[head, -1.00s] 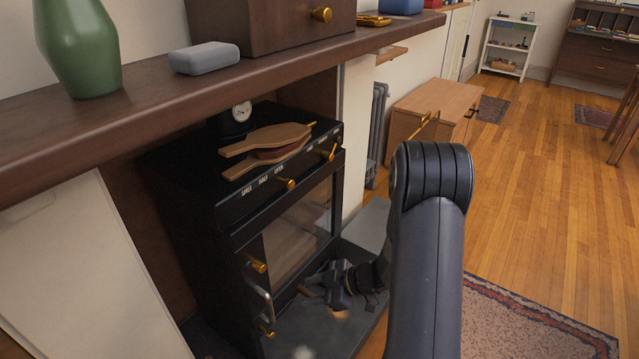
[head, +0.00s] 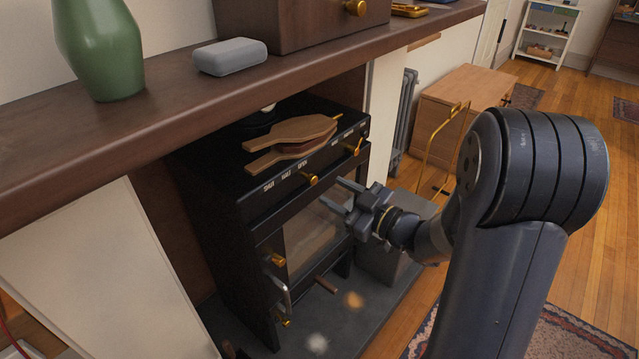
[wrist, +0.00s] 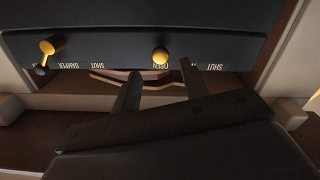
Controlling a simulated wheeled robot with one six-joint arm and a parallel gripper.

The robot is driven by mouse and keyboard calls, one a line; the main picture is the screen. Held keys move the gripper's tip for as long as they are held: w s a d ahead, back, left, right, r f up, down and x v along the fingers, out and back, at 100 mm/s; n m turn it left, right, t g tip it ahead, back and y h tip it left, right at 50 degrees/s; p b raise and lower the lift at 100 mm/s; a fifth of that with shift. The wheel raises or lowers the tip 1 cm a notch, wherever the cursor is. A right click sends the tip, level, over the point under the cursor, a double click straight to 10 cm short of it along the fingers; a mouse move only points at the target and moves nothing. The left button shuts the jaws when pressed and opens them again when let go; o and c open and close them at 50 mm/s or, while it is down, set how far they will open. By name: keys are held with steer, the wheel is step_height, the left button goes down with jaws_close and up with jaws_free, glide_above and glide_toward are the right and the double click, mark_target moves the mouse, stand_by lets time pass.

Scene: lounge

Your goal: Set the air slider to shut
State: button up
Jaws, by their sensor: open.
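The black stove (head: 220,190) stands in the recess under the mantel. Its front strip carries a brass slider knob (head: 308,178) beside the word OPEN, with HALF and SHUT to its left. In the wrist view this knob (wrist: 160,56) shows upside down by OPEN, with SHUT towards the right. My gripper (head: 335,195) is open and empty in front of the stove. In the wrist view its fingers (wrist: 161,70) point towards the slider knob, which shows between their tips.
Wooden bellows (head: 290,140) lie on the stove top. The mantel shelf (head: 160,110) overhangs the stove and holds a green vase (head: 98,50) and a grey case (head: 230,56). A grey box (head: 385,262) stands right of the stove.

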mark_target(315, 182)
steer(key=x, duration=0.5)
steer(key=shift+w+a, duration=0.25)
steer(key=shift+a, duration=0.05)
steer(key=shift+c, duration=0.3)
jaws_close()
